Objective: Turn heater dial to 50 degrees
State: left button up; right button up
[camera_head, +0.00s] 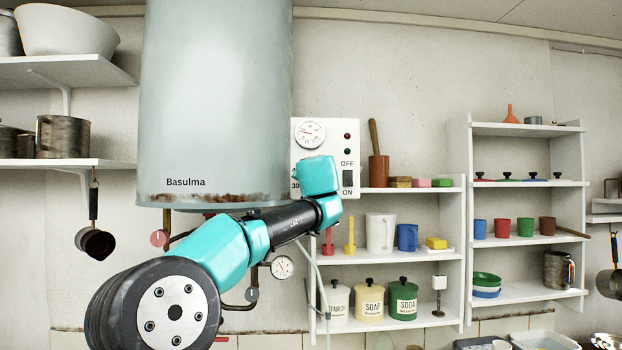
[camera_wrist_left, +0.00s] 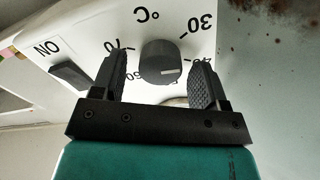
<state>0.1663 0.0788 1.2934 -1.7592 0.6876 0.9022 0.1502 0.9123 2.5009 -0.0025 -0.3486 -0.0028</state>
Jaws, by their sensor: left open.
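The heater's white control panel (camera_head: 324,130) hangs at the right of the big grey boiler; the dial on it is hidden behind my left arm in the head view. In the left wrist view the dark grey round dial (camera_wrist_left: 161,62) shows upside down on the panel, with numbers around it. Its pale mark is at the lower right part of its face, on the side of the 40 and a partly hidden number. My left gripper (camera_wrist_left: 160,84) is open, with one finger on each side of the dial and small gaps visible. My right gripper is out of view.
The ON/OFF switch (camera_wrist_left: 71,74) is close to the left finger in the wrist view. The boiler (camera_head: 215,100) stands at the left of the panel. Shelves (camera_head: 395,189) with jars, cups and a pestle are at the right. Pipes and a gauge (camera_head: 282,267) hang below.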

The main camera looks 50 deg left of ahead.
pick_arm(q)
jog(key=shift+d, duration=0.1)
jog(key=v, duration=1.7)
jog(key=shift+s, duration=0.2)
jog(key=shift+f, duration=0.1)
jog(key=n, duration=0.3)
jog(key=shift+w+a+f+n, duration=0.15)
jog(key=shift+a+n, duration=0.15)
jog(key=shift+w+a, duration=0.1)
jog(key=x, duration=1.7)
jog(key=shift+w, duration=0.1)
jog(key=c, duration=0.9)
